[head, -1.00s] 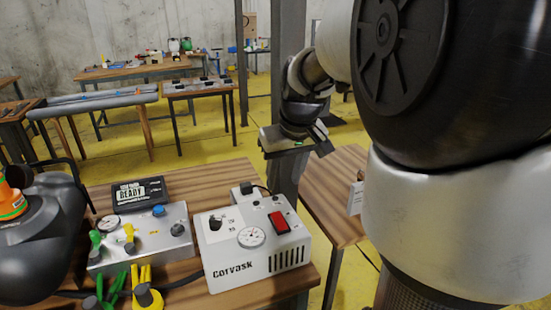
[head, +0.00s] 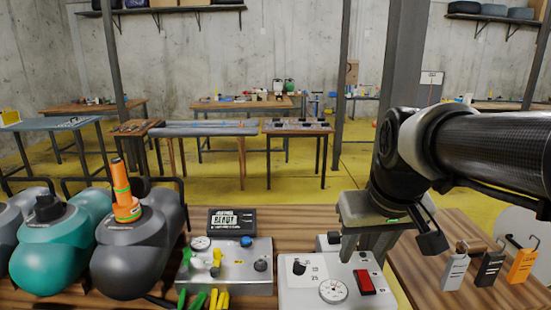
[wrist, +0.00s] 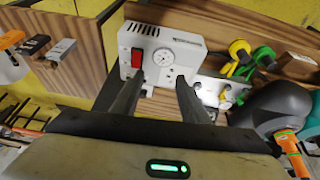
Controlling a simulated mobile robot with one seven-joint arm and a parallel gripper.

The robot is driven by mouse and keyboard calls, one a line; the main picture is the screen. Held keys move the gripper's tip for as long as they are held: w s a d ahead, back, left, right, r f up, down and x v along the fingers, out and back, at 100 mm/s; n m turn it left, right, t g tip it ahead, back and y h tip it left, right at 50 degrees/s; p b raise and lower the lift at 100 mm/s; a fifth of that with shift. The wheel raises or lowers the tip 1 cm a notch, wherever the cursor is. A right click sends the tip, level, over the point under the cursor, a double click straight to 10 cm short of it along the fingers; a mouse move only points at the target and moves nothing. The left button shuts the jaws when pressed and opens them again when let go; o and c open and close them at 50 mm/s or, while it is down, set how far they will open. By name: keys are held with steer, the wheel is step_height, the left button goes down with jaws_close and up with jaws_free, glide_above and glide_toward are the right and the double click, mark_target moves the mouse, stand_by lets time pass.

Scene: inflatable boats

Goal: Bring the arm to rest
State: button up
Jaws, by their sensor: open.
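My gripper (head: 364,256) hangs fingers-down over the back of the white pump box in the head view, with my dark arm reaching in from the right. In the wrist view my gripper (wrist: 155,92) shows two fingers spread apart with nothing between them. The white box (head: 325,290) has a red switch, a black knob and a round gauge. It also shows beyond the fingertips in the wrist view (wrist: 185,40). I cannot tell the exact gap between the fingertips and the box.
A grey valve panel (head: 236,262) with a display (head: 232,221) stands left of the box. Dark and teal tanks (head: 60,245) are further left, one with an orange fitting (head: 126,195). Several tags (head: 489,268) stand on the right table. A grey post (head: 404,60) rises behind my arm.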

steer(key=s+a+f+t, duration=0.1)
steer(key=s+a+f, duration=0.15)
steer(key=s, duration=0.75)
step_height(320, 180, up, 15)
steer(key=p, duration=1.4)
steer(key=shift+w+a+f, duration=0.15)
steer(key=shift+w+a, duration=0.05)
steer(key=shift+w, duration=0.05)
